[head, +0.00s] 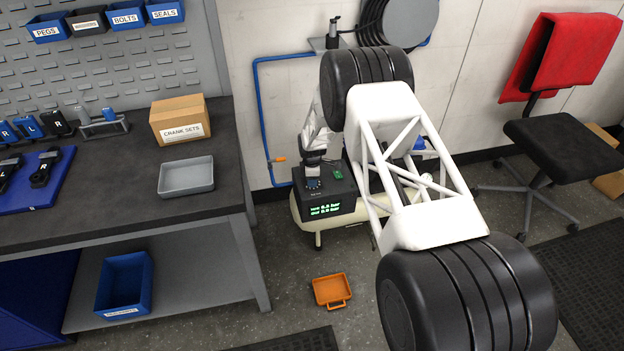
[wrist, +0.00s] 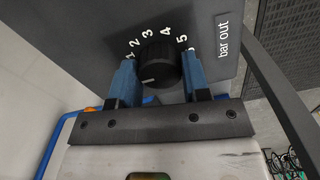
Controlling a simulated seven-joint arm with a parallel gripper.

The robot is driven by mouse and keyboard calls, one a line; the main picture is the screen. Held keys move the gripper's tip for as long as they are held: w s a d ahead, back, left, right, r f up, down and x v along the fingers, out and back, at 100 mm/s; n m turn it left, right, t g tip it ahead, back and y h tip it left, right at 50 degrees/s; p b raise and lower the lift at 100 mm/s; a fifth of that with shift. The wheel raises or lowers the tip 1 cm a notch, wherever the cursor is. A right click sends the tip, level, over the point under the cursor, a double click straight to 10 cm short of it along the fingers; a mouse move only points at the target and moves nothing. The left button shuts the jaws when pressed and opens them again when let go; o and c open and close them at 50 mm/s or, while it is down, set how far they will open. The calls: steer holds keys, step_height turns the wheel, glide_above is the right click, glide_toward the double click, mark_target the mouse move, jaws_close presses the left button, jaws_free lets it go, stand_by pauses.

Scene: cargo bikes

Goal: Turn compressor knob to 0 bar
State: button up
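The black round compressor knob (wrist: 158,65) fills the middle of the wrist view, on a dark panel with white scale numbers around its far side. Its white pointer mark points to the lower left; the 0 is not visible. My gripper (wrist: 158,75) has its two blue fingers on opposite sides of the knob, very close to it; I cannot tell whether both press on it. In the head view, my gripper (head: 313,183) is at the top of the compressor's dark control box (head: 345,190), where the knob is hidden. The cream compressor tank (head: 298,208) lies below the box.
A "bar out" label (wrist: 229,37) is right of the knob. A green-lit display (head: 325,209) is on the box front. The workbench (head: 120,185) stands left and an orange case (head: 332,290) lies on the floor. A blue hose (head: 259,110) runs along the wall.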

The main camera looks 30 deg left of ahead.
steer(key=o, duration=0.4)
steer(key=shift+r, duration=0.1)
steer(key=shift+r, duration=3.85)
